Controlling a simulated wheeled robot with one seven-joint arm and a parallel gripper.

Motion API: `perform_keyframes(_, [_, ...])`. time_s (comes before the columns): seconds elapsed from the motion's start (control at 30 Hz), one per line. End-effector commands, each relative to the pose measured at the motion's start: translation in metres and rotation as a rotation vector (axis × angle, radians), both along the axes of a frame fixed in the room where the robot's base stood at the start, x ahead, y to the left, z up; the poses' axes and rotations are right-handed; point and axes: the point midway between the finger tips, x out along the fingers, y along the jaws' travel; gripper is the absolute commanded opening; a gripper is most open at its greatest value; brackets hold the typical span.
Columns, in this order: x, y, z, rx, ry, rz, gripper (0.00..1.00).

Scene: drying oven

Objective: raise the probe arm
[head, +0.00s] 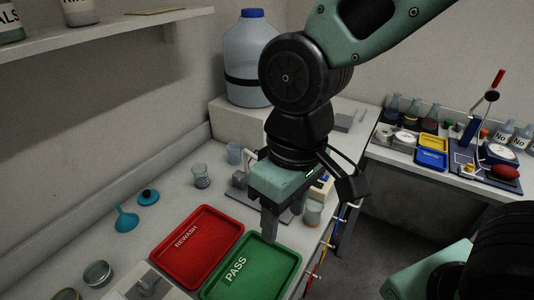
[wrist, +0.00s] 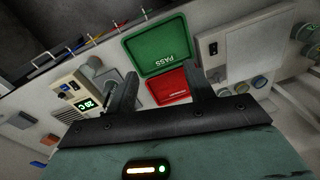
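No part is clearly marked as the probe arm. A device with a lit green display (wrist: 86,105) shows at the left of the wrist view, with a grey metal part beside it near my left finger. In the head view my gripper hides most of this spot; a grey block (head: 240,180) on a plate shows to its left. Another candidate is a red-tipped rod (head: 495,82) jointed to a blue post at the far right. My gripper (head: 302,238) points down above the bench, fingers apart, with nothing between them; it also shows in the wrist view (wrist: 160,72).
A red REWASH tray (head: 165,258) and green PASS tray (head: 290,262) lie just left of and below my gripper. A blue-capped carboy (head: 250,60) stands behind. A second bench at right holds flasks and small trays.

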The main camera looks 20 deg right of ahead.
Motion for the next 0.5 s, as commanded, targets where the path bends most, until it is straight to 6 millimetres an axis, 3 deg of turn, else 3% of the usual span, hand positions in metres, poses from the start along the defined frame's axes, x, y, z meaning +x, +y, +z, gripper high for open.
perform_keyframes(0.13, [0.092, 0.003, 0.030, 0.017, 0.044, -0.318, 0.52])
perform_keyframes(0.3, [0.198, -0.030, 0.051, -0.017, 0.059, -0.698, 0.52])
perform_keyframes(0.4, [0.241, -0.053, 0.059, -0.047, 0.048, -0.863, 0.52])
perform_keyframes(0.5, [0.267, -0.071, 0.064, -0.068, 0.033, -0.969, 0.52])
